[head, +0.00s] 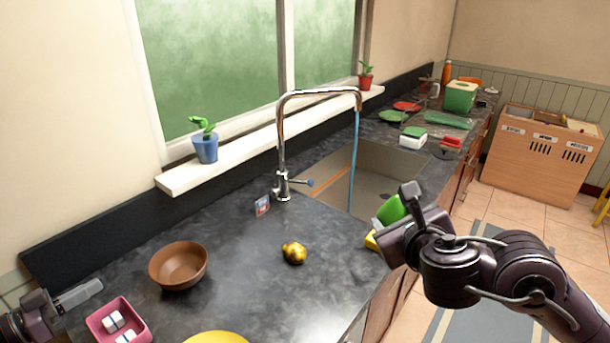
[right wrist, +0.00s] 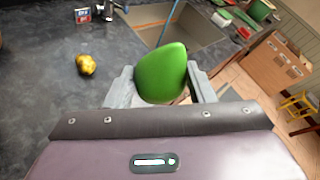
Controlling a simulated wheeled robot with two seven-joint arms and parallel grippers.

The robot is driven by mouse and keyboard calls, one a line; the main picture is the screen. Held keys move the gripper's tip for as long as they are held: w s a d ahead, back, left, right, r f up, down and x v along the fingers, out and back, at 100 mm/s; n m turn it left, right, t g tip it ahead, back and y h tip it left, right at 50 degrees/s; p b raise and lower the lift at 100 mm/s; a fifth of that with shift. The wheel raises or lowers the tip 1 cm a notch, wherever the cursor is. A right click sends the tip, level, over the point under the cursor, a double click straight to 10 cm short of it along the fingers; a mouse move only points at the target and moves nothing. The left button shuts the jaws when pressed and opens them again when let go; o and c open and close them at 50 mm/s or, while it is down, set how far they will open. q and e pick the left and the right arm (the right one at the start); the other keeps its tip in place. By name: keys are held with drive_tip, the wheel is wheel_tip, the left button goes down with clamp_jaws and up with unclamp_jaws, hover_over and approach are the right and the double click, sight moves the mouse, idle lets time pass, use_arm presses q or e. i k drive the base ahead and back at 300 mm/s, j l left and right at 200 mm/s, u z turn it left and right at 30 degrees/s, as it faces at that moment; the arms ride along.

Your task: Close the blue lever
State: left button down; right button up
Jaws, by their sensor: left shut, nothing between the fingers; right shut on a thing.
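The chrome tap (head: 281,150) stands at the back of the counter, and its small blue lever (head: 309,182) sticks out to the right near its base. A blue stream of water (head: 353,160) falls from the spout into the sink (head: 375,180). My right gripper (head: 385,226) is over the counter's front edge, right of and nearer than the lever. It is shut on a green object (right wrist: 163,75), which also shows in the head view (head: 391,209). My left gripper (head: 82,293) is shut and empty at the lower left, far from the tap. The lever is not clear in the wrist view.
A brown bowl (head: 178,267), a golden object (head: 294,252), a pink tray (head: 118,322) and a yellow plate (head: 215,338) are on the counter. A small card (head: 262,206) stands left of the tap base.

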sight(310, 182)
drive_tip(key=i+l, duration=0.4)
drive_tip(key=l, duration=0.15)
drive_tip(key=i+l, duration=0.4)
drive_tip(key=l, duration=0.2)
drive_tip(key=i+l, duration=0.45)
drive_tip(key=l, duration=0.1)
